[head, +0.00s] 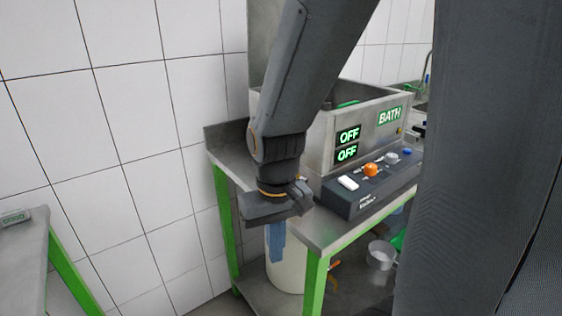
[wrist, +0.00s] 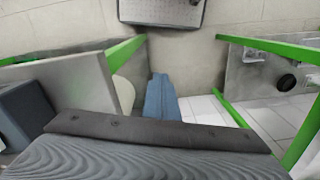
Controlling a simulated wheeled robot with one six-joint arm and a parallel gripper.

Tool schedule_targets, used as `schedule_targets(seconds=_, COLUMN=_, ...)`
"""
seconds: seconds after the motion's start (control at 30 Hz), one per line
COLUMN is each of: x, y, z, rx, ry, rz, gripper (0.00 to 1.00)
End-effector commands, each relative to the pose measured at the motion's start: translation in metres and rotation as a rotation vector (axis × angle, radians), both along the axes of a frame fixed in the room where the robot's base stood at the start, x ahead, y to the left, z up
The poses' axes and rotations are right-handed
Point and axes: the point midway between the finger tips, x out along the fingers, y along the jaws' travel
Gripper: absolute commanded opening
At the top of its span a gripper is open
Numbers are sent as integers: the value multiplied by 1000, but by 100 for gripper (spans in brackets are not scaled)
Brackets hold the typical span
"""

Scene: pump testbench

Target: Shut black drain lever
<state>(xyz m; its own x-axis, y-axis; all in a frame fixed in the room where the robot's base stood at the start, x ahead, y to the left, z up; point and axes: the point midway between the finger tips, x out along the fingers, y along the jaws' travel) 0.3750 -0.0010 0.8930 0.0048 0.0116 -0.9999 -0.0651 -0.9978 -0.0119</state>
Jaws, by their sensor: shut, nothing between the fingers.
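The steel bath (head: 372,128) stands on the bench, with a green BATH label and two OFF displays on its front. A small dark part (head: 418,130) shows at the bath's right end, partly cut off by my dark column; I cannot tell for sure whether it is the black drain lever or how it is turned. My gripper (head: 277,246) points down just off the bench's left front corner, well left of that part. Its blue fingers are together and empty, also in the wrist view (wrist: 160,98). No lever can be made out in the wrist view.
A control box (head: 368,190) with a white switch, an orange knob and a blue button sits at the bench's front edge. A pale bucket (head: 286,265) and a metal pot (head: 381,254) stand on the lower shelf. Another table (head: 25,250) is at left.

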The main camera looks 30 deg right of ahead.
Motion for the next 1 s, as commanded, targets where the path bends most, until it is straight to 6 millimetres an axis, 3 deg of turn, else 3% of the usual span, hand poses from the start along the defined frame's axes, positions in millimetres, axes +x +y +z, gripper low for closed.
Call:
schedule_targets(seconds=0.17, x=24, y=-30, z=65, rx=50, ry=-5, rz=-344, gripper=0)
schedule_targets(seconds=0.4, x=58, y=-86, z=175, rx=179, ry=7, rz=-936, gripper=0)
schedule_targets(seconds=0.6, x=71, y=-122, z=234, rx=264, ry=25, rz=-1239, gripper=0)
schedule_targets(seconds=0.77, x=74, y=-131, z=245, rx=290, ry=33, rz=-1320, gripper=0)
schedule_targets(seconds=1.0, x=78, y=-124, z=214, rx=290, ry=38, rz=-1325, gripper=0)
